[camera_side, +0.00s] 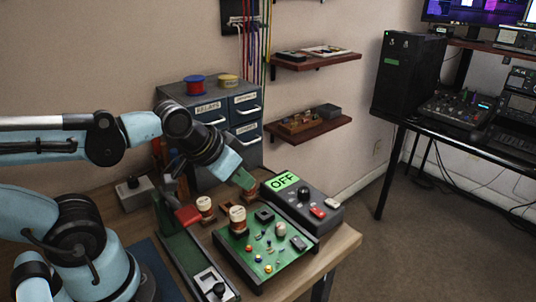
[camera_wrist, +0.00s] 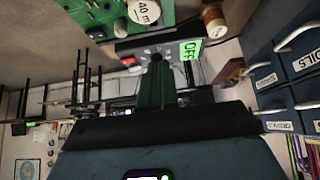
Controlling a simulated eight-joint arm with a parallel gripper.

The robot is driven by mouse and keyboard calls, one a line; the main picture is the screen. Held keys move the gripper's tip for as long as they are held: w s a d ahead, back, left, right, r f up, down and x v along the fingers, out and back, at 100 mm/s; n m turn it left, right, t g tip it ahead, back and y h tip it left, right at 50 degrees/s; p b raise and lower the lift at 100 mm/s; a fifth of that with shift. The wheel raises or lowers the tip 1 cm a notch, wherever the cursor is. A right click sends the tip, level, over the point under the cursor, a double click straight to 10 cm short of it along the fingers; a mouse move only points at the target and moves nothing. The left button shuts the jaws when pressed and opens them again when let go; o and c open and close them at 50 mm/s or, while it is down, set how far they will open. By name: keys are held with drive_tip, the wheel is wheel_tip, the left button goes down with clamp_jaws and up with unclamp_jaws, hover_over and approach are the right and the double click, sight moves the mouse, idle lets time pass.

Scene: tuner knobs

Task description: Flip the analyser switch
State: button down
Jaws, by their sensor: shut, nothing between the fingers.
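The analyser (camera_side: 290,203) is a dark grey box with a lit green display (camera_side: 284,181) reading OFF, at the back right of the bench. A dark knob (camera_side: 303,192), a red part (camera_side: 317,212) and a white part (camera_side: 331,203) are on its top; I cannot tell which is the switch. My gripper (camera_side: 246,182) is shut and empty, just left of the analyser and above the bench. In the wrist view its green fingers (camera_wrist: 157,72) are together, pointing toward the analyser; the OFF display (camera_wrist: 190,50) shows to their right. The fingers hide part of the analyser.
A green circuit board (camera_side: 262,262) with several small parts and a labelled spool (camera_side: 238,218) lies in front of the analyser. Another spool (camera_side: 204,204) stands left of it. A grey drawer cabinet (camera_side: 212,110) stands behind my gripper. The bench's right edge is close to the analyser.

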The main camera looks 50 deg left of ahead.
wheel_tip(320, 180, up, 6)
drive_tip(key=g, duration=0.7)
hover_over(314, 209)
drive_tip(key=shift+d, duration=0.15)
idle(0.3)
wheel_tip(314, 209, down, 14)
idle(0.7)
